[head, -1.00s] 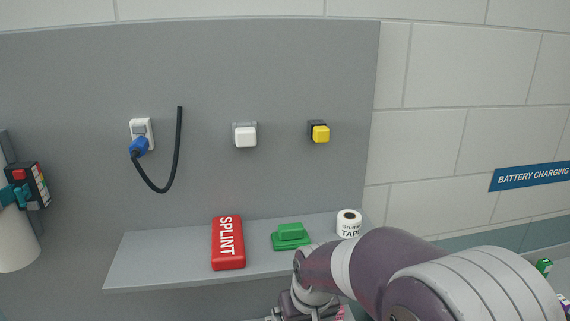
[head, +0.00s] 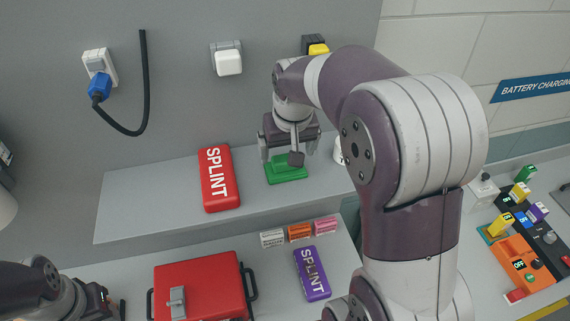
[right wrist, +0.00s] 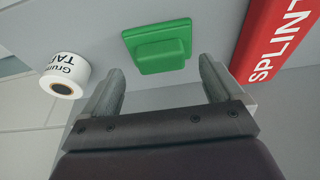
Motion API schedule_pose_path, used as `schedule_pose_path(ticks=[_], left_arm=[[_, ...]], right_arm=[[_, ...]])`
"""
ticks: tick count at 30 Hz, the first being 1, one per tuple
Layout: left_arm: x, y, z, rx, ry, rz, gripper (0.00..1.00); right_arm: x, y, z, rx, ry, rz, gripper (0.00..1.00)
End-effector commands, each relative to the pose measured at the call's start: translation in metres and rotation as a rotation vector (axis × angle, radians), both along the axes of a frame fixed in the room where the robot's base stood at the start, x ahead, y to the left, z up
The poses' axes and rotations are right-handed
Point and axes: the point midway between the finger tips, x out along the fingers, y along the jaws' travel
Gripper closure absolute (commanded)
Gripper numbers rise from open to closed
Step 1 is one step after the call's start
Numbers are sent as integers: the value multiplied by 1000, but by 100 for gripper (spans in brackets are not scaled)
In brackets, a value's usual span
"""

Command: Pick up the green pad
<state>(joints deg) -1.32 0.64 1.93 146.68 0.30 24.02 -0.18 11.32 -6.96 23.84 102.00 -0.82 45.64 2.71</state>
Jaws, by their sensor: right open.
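The green pad (head: 287,173) lies on the grey wall shelf (head: 130,212), between the red splint pack and the tape roll. My right gripper (head: 289,152) is just over the pad in the head view and hides its upper part. The right wrist view shows the green pad (right wrist: 158,47) whole, just beyond the fingertips of my right gripper (right wrist: 160,72). The fingers are apart, with nothing between them; the pad lies ahead of the gap. My left arm shows at the bottom left of the head view, and its gripper (head: 103,300) is partly visible there, its jaws unclear.
A red splint pack (head: 219,178) lies left of the pad. The tape roll (right wrist: 65,76) stands on its other side, mostly hidden behind my arm in the head view. Below are a red case (head: 205,285) and a purple splint pack (head: 312,273). The shelf's left end is clear.

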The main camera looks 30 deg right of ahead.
Motion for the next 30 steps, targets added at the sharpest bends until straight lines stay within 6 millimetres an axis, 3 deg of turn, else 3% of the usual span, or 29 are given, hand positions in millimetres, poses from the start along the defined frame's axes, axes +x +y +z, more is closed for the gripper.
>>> schedule_pose_path(ticks=[1, 2, 6, 13, 18, 30], left_arm=[[0, 0, 20, 0, -1, 0, 57], [0, 0, 25, 0, -1, 0, 57], [0, 0, 27, 0, -1, 0, 57], [0, 0, 25, 0, -1, 0, 57], [0, 0, 24, 0, -1, 0, 57], [0, 0, 22, 0, -1, 0, 57]], right_arm=[[1, 0, 1, 2, 9, 1, 6], [3, 0, -5, 2, 8, 1, 6], [8, -1, -29, 1, 3, 0, 6], [9, -1, -33, 0, -1, 0, 6], [9, -1, -33, 0, 0, 0, 62], [9, -1, -32, 0, 0, 0, 63]])
